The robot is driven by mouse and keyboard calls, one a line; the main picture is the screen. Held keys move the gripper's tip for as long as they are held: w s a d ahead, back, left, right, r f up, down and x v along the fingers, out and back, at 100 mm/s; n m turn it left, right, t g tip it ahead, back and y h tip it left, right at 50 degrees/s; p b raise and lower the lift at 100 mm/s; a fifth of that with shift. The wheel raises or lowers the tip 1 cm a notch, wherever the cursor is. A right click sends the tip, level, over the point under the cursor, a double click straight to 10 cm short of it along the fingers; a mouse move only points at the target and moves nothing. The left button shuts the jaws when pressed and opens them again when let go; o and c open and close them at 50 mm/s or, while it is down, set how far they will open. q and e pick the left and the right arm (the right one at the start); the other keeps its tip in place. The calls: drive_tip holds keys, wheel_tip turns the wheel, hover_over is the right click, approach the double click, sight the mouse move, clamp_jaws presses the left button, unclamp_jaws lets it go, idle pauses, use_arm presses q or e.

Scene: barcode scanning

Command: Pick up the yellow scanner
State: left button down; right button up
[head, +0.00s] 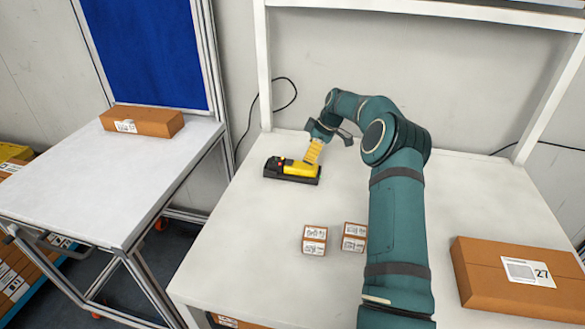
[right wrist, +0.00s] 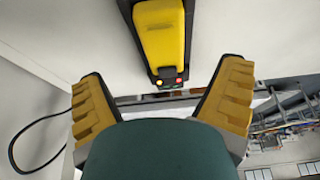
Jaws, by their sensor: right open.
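The yellow scanner (head: 298,168) lies in its black cradle (head: 304,181) on the back left of the white table. In the right wrist view the scanner (right wrist: 159,40) is at the top middle, with a red and an orange light at its near end. My right gripper (head: 312,152) is just behind and above the scanner in the head view. Its yellow-padded fingers are spread apart and empty in the right wrist view (right wrist: 165,98). I cannot tell the exact gap between the fingers and the scanner. My left gripper is not in view.
Two small labelled boxes (head: 314,240) (head: 354,237) stand at the table's middle. A larger brown box (head: 520,279) lies at the right. Another brown box (head: 143,121) sits on the left table (head: 90,190). A black cable (head: 285,80) hangs on the wall behind.

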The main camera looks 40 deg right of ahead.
sight(303, 165)
drive_tip(key=shift+a+x, duration=0.15)
drive_tip(key=shift+x, duration=1.65)
drive_tip(key=shift+a+x, duration=0.1)
drive_tip(key=shift+x, duration=1.65)
drive_tip(key=shift+s, duration=0.1)
drive_tip(key=c, duration=1.4)
